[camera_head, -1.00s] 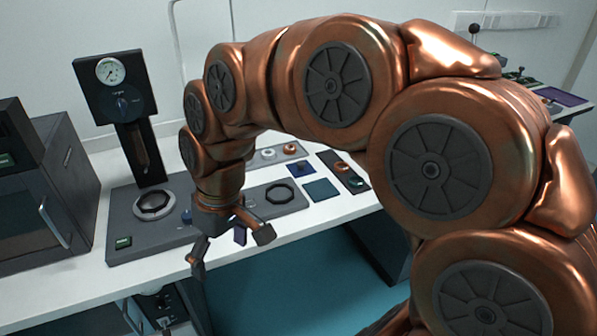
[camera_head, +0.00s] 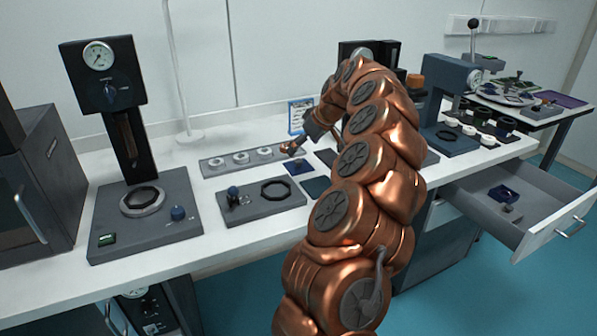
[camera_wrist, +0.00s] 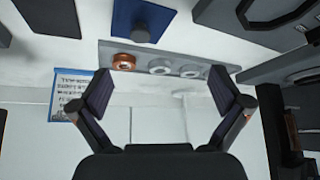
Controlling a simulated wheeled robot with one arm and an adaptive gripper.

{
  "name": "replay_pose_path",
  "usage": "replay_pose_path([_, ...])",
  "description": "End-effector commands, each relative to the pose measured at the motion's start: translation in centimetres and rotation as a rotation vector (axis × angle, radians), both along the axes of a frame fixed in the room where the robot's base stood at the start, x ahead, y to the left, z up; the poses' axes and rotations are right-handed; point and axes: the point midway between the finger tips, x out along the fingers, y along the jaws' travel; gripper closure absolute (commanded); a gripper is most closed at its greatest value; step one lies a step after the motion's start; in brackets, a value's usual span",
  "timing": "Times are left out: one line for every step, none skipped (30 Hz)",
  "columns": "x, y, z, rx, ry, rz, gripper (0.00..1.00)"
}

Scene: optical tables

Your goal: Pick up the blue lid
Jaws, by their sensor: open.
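The blue lid (camera_head: 298,167), a flat dark-blue square with a small knob, lies on the white bench near its middle. In the wrist view, the blue lid (camera_wrist: 152,14) is at the top, left of centre, with its grey knob at its edge nearest my fingers. My gripper (camera_head: 299,143) is above and just behind the lid in the head view, apart from it. In the wrist view, my gripper (camera_wrist: 160,77) has its two dark fingers spread wide with nothing between them. My arm hides part of the bench right of the lid.
A grey strip with several rings (camera_head: 241,160) lies left of the lid. A grey plate with a black octagonal ring (camera_head: 277,190) is in front. A gauge stand (camera_head: 105,85) stands left, a lever press (camera_head: 455,85) right. An open drawer (camera_head: 545,215) juts out at right.

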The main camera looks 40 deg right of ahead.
Motion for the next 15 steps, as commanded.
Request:
replay_pose_path([-0.3,-1.1,-0.6,-0.006,0.0,-0.015,0.0])
replay_pose_path([-0.5,-1.6,-0.7,-0.009,-0.001,-0.02,0.0])
replay_pose_path([-0.6,-2.0,-0.9,-0.013,-0.002,-0.025,0.0])
replay_pose_path([-0.6,-2.2,-1.0,-0.015,-0.002,-0.027,0.0])
replay_pose_path([-0.6,-2.3,-1.2,-0.015,-0.002,-0.028,0.0])
replay_pose_path([-0.4,-2.3,-1.5,-0.015,-0.001,-0.028,0.0])
replay_pose_path([-0.3,-2.3,-1.7,-0.015,-0.001,-0.026,0.0])
replay_pose_path([-0.1,-2.2,-2.0,-0.014,0.0,-0.026,0.0])
replay_pose_path([0.1,-2.2,-2.3,-0.014,0.0,-0.025,0.0])
replay_pose_path([0.3,-2.2,-2.6,-0.014,0.0,-0.025,0.0])
replay_pose_path([0.4,-2.2,-2.8,-0.014,0.0,-0.026,0.0])
replay_pose_path([0.6,-2.1,-3.0,-0.015,-0.001,-0.025,0.0])
replay_pose_path([0.6,-2.1,-3.2,-0.016,-0.001,-0.026,0.0])
replay_pose_path([0.7,-2.1,-3.3,-0.016,-0.001,-0.026,0.0])
replay_pose_path([0.8,-2.1,-3.5,-0.016,-0.001,-0.026,0.0])
